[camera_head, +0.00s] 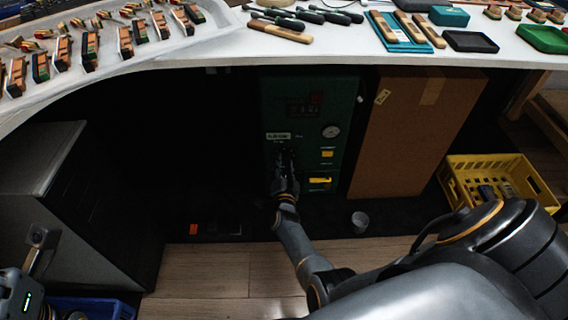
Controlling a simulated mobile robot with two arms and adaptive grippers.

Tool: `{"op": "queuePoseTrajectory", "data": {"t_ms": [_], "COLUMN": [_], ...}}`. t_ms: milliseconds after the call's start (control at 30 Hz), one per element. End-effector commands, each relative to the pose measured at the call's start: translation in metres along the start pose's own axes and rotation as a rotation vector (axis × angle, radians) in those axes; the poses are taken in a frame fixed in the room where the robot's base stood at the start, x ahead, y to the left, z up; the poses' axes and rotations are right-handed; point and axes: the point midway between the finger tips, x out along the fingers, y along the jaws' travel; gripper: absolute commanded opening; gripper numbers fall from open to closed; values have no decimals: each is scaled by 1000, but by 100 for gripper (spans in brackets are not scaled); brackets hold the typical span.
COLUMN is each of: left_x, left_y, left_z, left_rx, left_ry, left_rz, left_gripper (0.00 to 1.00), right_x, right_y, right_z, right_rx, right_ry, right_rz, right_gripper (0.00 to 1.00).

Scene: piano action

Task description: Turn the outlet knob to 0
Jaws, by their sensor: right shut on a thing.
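The green unit (345,100) stands under the table, with a round gauge (331,131), yellow labels and a pale label on its front. My right gripper (286,160) reaches up to the left part of this front, below the pale label. It is shut on what seems to be the outlet knob, which its dark fingers hide. The knob's setting cannot be read. Part of my left arm's end (30,275) shows at the lower left edge, and its jaw state is unclear.
A tall cardboard box (410,135) stands close right of the unit. A yellow crate (490,165) is farther right, and a small grey cup (360,220) is on the floor. A grey cabinet (95,215) stands left. The white tabletop (340,48) with tools overhangs the unit.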

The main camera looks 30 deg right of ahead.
Motion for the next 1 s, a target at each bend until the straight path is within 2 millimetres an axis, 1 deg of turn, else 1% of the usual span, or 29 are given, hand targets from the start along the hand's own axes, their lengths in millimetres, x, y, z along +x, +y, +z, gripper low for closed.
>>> {"op": "queuePoseTrajectory", "data": {"t_ms": [200, 400, 633, 1000], "left_x": [-1, -3, -3, -3], "left_y": [0, 0, 0, 0], "left_z": [0, 1, 1, 1], "left_rx": [-1, -1, -1, -1], "left_ry": [-8, -20, -20, -19], "left_rz": [-2, -5, -4, -4], "left_gripper": [0, 0, 0, 0], "right_x": [0, 0, 0, 0], "right_y": [-1, 0, 0, 0], "right_z": [1, 1, 1, 1], "right_rx": [-147, -236, -282, -291], "right_ry": [5, 8, 11, 10], "right_rz": [1, 2, 2, 2], "right_gripper": [8, 8, 8, 8]}}
